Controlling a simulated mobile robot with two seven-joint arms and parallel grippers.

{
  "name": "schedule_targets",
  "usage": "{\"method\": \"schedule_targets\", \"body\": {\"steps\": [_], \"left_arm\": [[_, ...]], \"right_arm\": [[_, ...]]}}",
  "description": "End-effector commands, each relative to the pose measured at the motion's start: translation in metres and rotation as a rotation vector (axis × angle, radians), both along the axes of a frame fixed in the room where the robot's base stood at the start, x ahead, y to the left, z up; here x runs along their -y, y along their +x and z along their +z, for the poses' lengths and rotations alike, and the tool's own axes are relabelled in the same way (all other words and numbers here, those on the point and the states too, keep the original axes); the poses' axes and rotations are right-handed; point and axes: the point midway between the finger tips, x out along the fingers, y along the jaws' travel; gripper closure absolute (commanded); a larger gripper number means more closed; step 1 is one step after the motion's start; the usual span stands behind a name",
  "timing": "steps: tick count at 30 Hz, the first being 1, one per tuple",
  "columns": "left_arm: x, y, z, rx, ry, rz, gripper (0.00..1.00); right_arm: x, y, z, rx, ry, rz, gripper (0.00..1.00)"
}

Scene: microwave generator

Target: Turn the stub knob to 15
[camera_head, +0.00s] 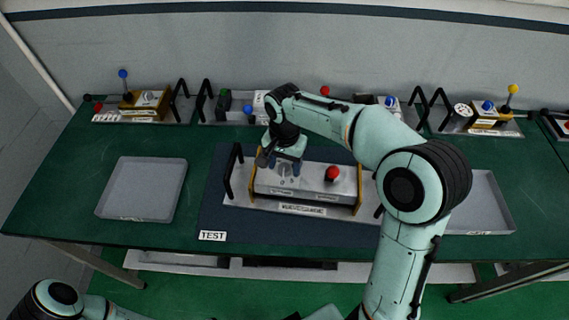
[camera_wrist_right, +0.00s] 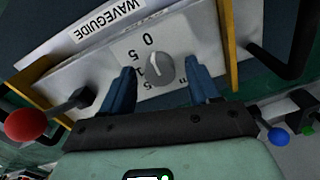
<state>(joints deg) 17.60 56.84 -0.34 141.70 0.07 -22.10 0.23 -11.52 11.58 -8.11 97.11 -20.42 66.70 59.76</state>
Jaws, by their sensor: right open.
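The stub knob (camera_wrist_right: 159,67) is a round grey knob on the pale panel of the waveguide unit (camera_head: 325,185). Its white pointer line points about at the 0 on the printed dial. A 5 shows beside the 0; other marks are partly hidden by the knob and finger. My right gripper (camera_wrist_right: 162,88) is open, with one blue finger on each side of the knob and visible gaps to it. In the head view my right gripper (camera_head: 284,168) is over the unit's left part. My left gripper is out of view.
A lever with a red ball (camera_head: 332,173) stands right of the knob; it also shows in the wrist view (camera_wrist_right: 25,125). Black handles (camera_head: 232,172) flank the unit on the dark TEST mat (camera_head: 260,232). An empty grey tray (camera_head: 143,188) lies left. Other units line the back.

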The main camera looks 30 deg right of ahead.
Motion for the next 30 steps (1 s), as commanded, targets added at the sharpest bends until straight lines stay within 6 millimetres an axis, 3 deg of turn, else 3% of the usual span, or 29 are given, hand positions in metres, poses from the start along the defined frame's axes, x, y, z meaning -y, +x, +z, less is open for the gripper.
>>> {"method": "schedule_targets", "body": {"steps": [8, 13, 14, 23, 30], "left_arm": [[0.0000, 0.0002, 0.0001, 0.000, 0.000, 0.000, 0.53], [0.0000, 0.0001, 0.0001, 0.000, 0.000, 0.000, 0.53], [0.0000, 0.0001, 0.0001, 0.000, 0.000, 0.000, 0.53], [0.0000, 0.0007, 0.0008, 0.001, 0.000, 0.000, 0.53], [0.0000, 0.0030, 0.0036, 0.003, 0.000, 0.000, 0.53]], "right_arm": [[0.0001, 0.0002, -0.0014, 0.000, 0.000, 0.000, 0.39], [0.0001, 0.0002, -0.0013, 0.000, 0.000, 0.000, 0.91], [0.0000, 0.0001, -0.0013, 0.000, 0.000, 0.000, 0.95], [-0.0001, 0.0002, -0.0010, 0.000, 0.000, 0.027, 0.95], [0.0000, 0.0004, -0.0007, 0.000, 0.000, 0.146, 0.95]]}}
